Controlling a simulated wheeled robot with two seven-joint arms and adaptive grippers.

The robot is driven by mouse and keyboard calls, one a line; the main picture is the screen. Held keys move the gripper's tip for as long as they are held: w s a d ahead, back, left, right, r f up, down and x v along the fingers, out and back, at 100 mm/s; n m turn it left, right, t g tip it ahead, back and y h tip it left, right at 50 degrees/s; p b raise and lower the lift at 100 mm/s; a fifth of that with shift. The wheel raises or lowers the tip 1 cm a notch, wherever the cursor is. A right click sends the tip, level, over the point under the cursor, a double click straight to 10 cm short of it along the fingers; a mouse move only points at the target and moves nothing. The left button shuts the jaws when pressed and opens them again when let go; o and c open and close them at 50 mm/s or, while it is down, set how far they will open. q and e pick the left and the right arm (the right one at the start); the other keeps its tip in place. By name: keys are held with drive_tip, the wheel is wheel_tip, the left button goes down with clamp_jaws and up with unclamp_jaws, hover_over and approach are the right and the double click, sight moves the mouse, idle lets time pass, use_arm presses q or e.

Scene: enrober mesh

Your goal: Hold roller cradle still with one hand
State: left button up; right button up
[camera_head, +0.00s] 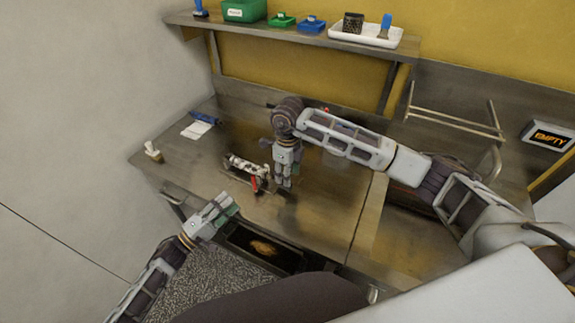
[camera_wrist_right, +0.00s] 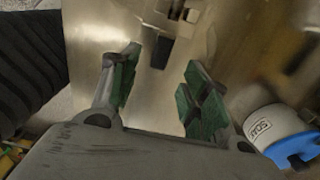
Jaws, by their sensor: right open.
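The roller cradle (camera_head: 243,165) is a small metal frame with pale rollers and a red part at its right end. It sits on the steel bench, left of centre in the head view. My right gripper (camera_head: 285,182) points down just right of the cradle, apart from it as far as I can tell. In the right wrist view its green-padded fingers (camera_wrist_right: 158,88) are spread with nothing between them. My left gripper (camera_head: 226,208) is at the bench's front edge, nearer than the cradle and not touching it. Whether its fingers are apart is unclear.
The steel bench (camera_head: 320,205) is mostly clear around the cradle. A blue item with white paper (camera_head: 198,129) lies at the back left, and a small dispenser (camera_head: 153,151) stands at the left edge. A blue-capped soap container (camera_wrist_right: 275,130) shows in the wrist view. A shelf (camera_head: 290,37) with trays runs above.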

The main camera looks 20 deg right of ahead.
drive_tip(key=shift+f, duration=3.45)
clamp_jaws()
